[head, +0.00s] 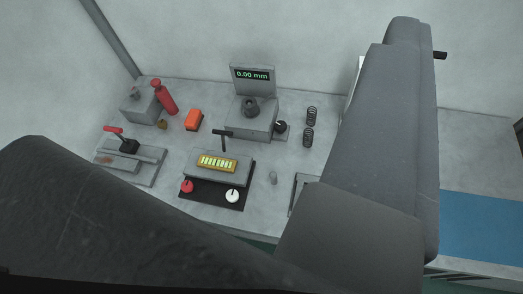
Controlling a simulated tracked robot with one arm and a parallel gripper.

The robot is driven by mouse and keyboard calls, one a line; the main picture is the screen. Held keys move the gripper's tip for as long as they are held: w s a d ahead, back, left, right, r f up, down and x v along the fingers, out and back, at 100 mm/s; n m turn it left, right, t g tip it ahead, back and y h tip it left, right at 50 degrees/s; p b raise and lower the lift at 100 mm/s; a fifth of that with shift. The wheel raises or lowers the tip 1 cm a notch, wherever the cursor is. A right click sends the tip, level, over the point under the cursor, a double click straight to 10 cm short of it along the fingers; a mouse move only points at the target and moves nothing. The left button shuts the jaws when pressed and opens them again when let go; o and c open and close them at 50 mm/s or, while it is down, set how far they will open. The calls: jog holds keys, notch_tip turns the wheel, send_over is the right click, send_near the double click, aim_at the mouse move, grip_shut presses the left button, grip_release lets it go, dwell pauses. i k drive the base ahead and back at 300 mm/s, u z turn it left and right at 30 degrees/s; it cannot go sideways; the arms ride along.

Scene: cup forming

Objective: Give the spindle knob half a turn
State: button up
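A grey measuring device (247,118) stands at the back middle of the bench, with an upright screen (252,75) reading 0.00 mm. A black ring-shaped part (250,105) sits on its top. A small black knob (281,127) with a pale mark sits at its right side; it looks like the spindle knob, but no label shows. Nothing touches it. I cannot make out my gripper's fingers. Large dark grey parts, which look like my own arm, cover the lower left and the right of the picture.
A grey block with a yellow gauge strip (217,162) stands in front, with red (187,186) and white (232,196) knobs. A red-handled clamp (128,147), red bottle (165,98) and orange box (193,120) are left.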

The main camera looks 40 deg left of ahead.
aim_at(280, 126)
jog(key=k, duration=0.8)
jog(key=u, duration=0.4)
jog(key=i, duration=1.7)
